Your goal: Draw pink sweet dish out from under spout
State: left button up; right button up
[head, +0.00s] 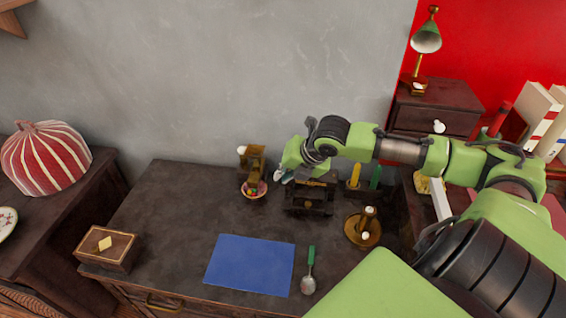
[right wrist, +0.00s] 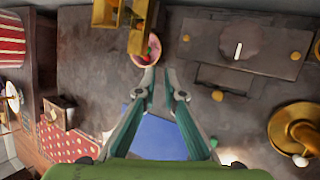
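The pink sweet dish (head: 255,191) is a small round bowl with coloured sweets. It stands on the dark table at the foot of a brass spouted piece (head: 252,160). In the right wrist view the dish (right wrist: 147,58) is partly hidden under the brass spout (right wrist: 140,38). My right gripper (head: 279,176) is just right of the dish in the head view. In the right wrist view its fingertips (right wrist: 161,72) are close together with a narrow gap, by the dish's near rim. I cannot tell whether they touch it. My left gripper is out of view.
A dark box-like stand (head: 310,198) is right of the dish, with a yellow and a green candle behind. A brass candle holder (head: 363,236), a green-handled spoon (head: 309,275), a blue mat (head: 250,264) and a wooden box (head: 107,248) are nearby. The table left of the dish is clear.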

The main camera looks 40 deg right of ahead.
send_near(266, 190)
jog(key=x, duration=0.2)
jog(key=shift+w+a+f, duration=0.1)
jog(key=shift+w+f, duration=0.1)
jog(key=shift+f, duration=0.1)
jog(key=x, duration=0.5)
jog(key=shift+f, duration=0.15)
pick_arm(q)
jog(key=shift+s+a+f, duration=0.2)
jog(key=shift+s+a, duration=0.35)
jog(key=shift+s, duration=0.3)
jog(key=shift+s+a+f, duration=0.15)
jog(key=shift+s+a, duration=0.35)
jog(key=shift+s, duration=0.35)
pick_arm(e)
jog(key=shift+w+f, duration=0.4)
jog(key=shift+f, duration=0.15)
grip_shut()
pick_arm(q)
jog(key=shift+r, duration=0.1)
pick_arm(e)
jog(key=shift+s, duration=0.1)
